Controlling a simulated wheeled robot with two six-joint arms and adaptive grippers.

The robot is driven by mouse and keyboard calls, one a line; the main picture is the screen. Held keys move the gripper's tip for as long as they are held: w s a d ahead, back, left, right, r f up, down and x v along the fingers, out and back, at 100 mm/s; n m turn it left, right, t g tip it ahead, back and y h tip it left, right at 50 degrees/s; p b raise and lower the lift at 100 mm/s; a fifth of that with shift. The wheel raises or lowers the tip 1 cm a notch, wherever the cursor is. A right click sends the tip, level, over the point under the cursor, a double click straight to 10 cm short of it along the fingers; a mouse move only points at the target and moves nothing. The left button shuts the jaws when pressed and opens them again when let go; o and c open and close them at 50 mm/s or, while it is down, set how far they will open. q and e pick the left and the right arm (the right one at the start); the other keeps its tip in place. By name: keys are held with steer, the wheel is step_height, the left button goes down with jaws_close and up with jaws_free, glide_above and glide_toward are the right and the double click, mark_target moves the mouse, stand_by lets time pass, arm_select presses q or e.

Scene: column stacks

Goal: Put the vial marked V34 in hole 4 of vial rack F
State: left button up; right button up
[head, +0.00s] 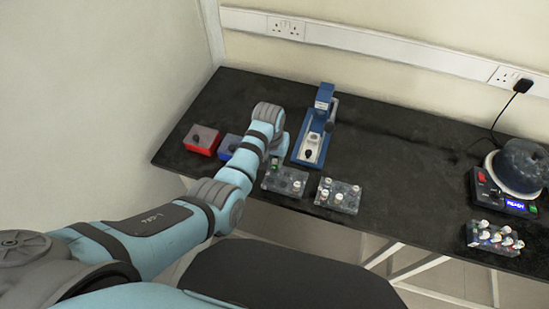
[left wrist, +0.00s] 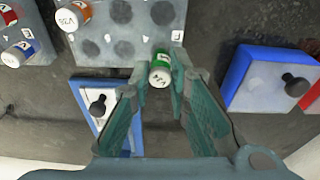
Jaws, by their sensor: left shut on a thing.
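My left gripper (left wrist: 159,72) is shut on a vial (left wrist: 160,76) with a green band and a white cap; the cap's small writing looks like V34. The vial is at the near edge of a grey rack (left wrist: 130,20) in the left wrist view. I cannot tell how high it is above the rack. That rack has several dark empty holes and one vial with an orange band (left wrist: 73,16). In the head view, the rack (head: 270,184) lies below my left gripper (head: 278,160), which is partly hidden by my arm. I cannot read the rack letters. My right gripper is not in view.
A second vial rack (head: 338,207) stands to the right. Behind is a blue upright device (head: 318,130). A red box (head: 202,138) and a blue box (head: 228,146) stand left. A round device (head: 515,172) and a vial block (head: 490,244) stand far right. The table's middle right is clear.

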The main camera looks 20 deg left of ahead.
arm_select(q)
steer(key=shift+f, duration=0.5)
stand_by(0.7)
steer(key=shift+f+b, duration=0.45)
steer(key=shift+f, duration=0.05)
steer(key=o, duration=0.9)
steer(key=shift+o, duration=0.3)
steer(key=shift+o, duration=1.4)
